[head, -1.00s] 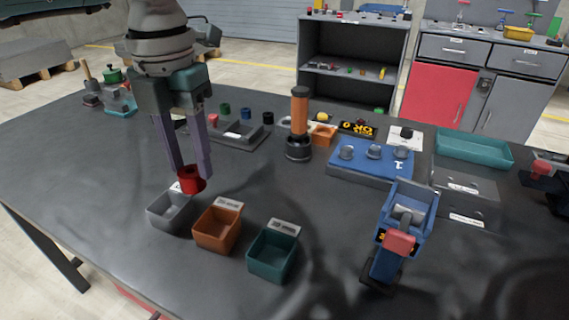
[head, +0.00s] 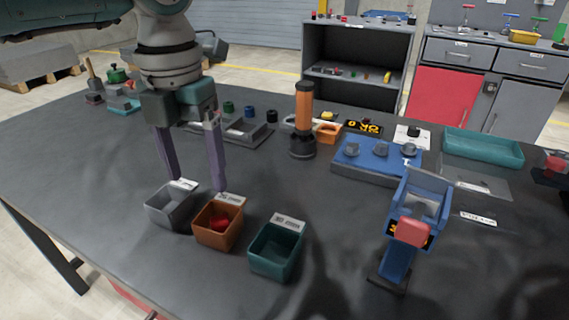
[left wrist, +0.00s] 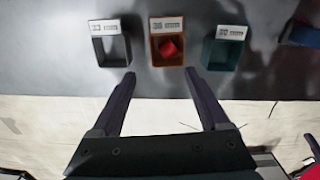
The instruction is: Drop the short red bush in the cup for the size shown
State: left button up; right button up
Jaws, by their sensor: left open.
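The short red bush (head: 220,221) lies inside the orange cup (head: 217,239), the middle one of three. The bush also shows in the orange cup in the left wrist view (left wrist: 168,47), apart from my fingers. A grey cup (head: 170,216) stands to its left and a teal cup (head: 272,264) to its right. Each cup has a white size label; the print is too small to read surely. My left gripper (head: 196,184) is open and empty, its fingertips above and behind the grey and orange cups. My right gripper does not show.
A blue device with a red part (head: 410,231) stands right of the cups. A post with an orange grip (head: 304,115) stands behind them. A blue block with grey knobs (head: 350,166) and a teal tray (head: 482,150) are farther right. The table front is clear.

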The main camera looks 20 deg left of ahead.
pick_arm(q)
jog(key=shift+r, duration=0.1)
notch_tip(320, 180, up, 10)
dwell(0.4)
